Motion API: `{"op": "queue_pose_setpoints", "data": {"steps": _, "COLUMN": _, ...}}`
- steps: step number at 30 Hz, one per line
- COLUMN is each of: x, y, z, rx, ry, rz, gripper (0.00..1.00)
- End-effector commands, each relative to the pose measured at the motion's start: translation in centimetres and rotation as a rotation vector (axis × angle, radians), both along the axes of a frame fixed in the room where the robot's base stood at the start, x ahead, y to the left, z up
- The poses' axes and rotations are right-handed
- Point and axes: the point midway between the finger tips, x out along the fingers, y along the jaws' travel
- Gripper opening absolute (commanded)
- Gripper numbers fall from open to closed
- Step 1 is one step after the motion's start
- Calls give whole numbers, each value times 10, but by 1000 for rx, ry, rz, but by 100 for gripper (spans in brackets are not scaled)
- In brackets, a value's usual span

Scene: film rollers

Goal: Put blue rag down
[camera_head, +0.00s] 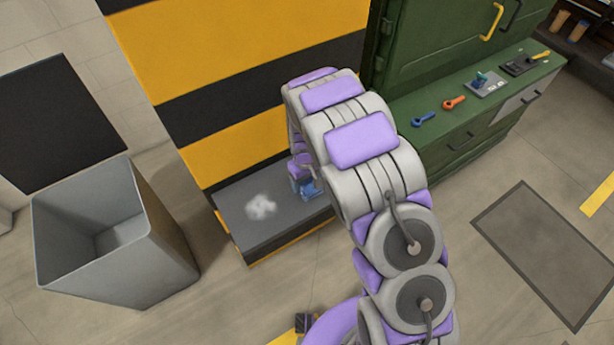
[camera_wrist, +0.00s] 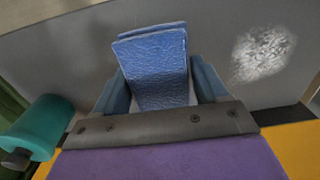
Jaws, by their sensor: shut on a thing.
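The blue rag (camera_wrist: 155,65) is a folded, textured blue piece between the fingers of my gripper in the wrist view. My gripper (camera_wrist: 160,85) is shut on it. In the head view my gripper (camera_head: 308,187) hangs over the right part of a dark grey ledge (camera_head: 285,225) at the foot of the yellow and black striped machine. The rag is hard to tell from the blue fingers there. Whether the rag touches the ledge cannot be told.
A whitish smudge (camera_head: 261,206) lies on the ledge left of my gripper; it also shows in the wrist view (camera_wrist: 262,53). An open grey bin (camera_head: 150,255) stands at left. A green cabinet (camera_head: 470,110) at right bears several tools. A teal cylindrical thing (camera_wrist: 42,127) is at lower left in the wrist view.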

Motion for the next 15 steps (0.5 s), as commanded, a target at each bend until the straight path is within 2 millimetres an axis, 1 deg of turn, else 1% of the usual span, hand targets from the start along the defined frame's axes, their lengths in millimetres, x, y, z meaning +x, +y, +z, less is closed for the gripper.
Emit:
{"op": "queue_pose_setpoints", "data": {"steps": 1, "x": 10, "y": 1, "z": -2, "rx": 1, "ry": -5, "rz": -1, "gripper": 44}}
{"op": "queue_pose_setpoints", "data": {"steps": 6, "x": 32, "y": 0, "z": -4, "rx": 1, "ry": 0, "rz": 0, "gripper": 44}}
{"op": "queue_pose_setpoints", "data": {"steps": 10, "x": 41, "y": -2, "z": -4, "rx": 3, "ry": -3, "rz": 0, "gripper": 44}}
{"op": "queue_pose_setpoints", "data": {"steps": 13, "x": 43, "y": -4, "z": -4, "rx": 5, "ry": -2, "rz": 0, "gripper": 44}}
{"op": "queue_pose_setpoints", "data": {"steps": 15, "x": 43, "y": -4, "z": -9, "rx": 5, "ry": -2, "rz": 0, "gripper": 44}}
